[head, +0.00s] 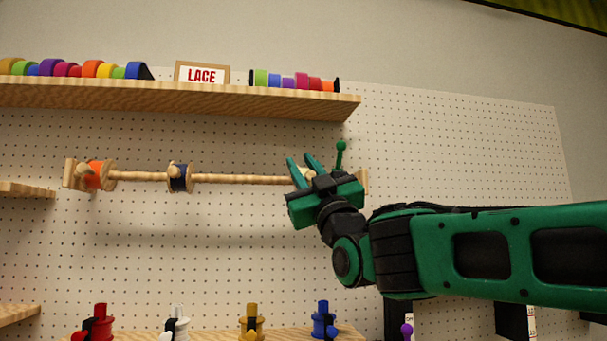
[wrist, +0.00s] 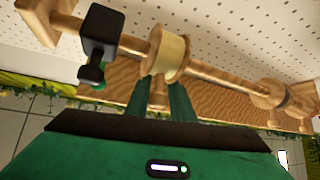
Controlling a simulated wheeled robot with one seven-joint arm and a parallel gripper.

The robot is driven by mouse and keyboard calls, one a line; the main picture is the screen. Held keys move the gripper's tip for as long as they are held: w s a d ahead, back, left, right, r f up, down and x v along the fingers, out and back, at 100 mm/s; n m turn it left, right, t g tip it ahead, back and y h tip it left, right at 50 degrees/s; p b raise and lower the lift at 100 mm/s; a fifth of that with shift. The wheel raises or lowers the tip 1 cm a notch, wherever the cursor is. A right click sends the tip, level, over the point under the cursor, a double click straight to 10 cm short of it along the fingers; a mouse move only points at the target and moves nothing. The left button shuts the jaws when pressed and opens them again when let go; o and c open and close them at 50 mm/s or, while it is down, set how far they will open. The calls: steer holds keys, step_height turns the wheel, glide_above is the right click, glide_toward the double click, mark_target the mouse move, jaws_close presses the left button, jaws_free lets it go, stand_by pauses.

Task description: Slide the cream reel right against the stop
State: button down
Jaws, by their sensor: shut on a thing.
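The cream reel (wrist: 172,54) sits on a wooden rail (wrist: 215,73) in the wrist view. My gripper (wrist: 160,97) is shut on the reel's wooden peg, with a green finger on each side. In the head view, my gripper (head: 304,163) is near the rail's right end and mostly hides the cream reel (head: 306,173). A black block (wrist: 102,38) with a knob, which looks like the stop, is on the rail left of the reel in the wrist view. A short stretch of bare rail shows between them.
A navy reel (head: 179,178) and an orange reel (head: 98,176) sit farther left on the rail. A wooden end bracket (wrist: 45,18) lies beyond the black block. A green ball-topped pin (head: 340,152) stands beside my gripper. A shelf (head: 200,97) with ribbon rolls hangs above.

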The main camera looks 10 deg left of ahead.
steer(key=c, duration=1.6)
jaws_free()
steer(key=shift+w+f, duration=0.1)
steer(key=shift+f, duration=0.05)
steer(key=shift+c, duration=0.2)
steer(key=v, duration=1)
steer(key=shift+s+f, duration=0.2)
steer(key=shift+f, duration=0.05)
steer(key=shift+d, duration=0.1)
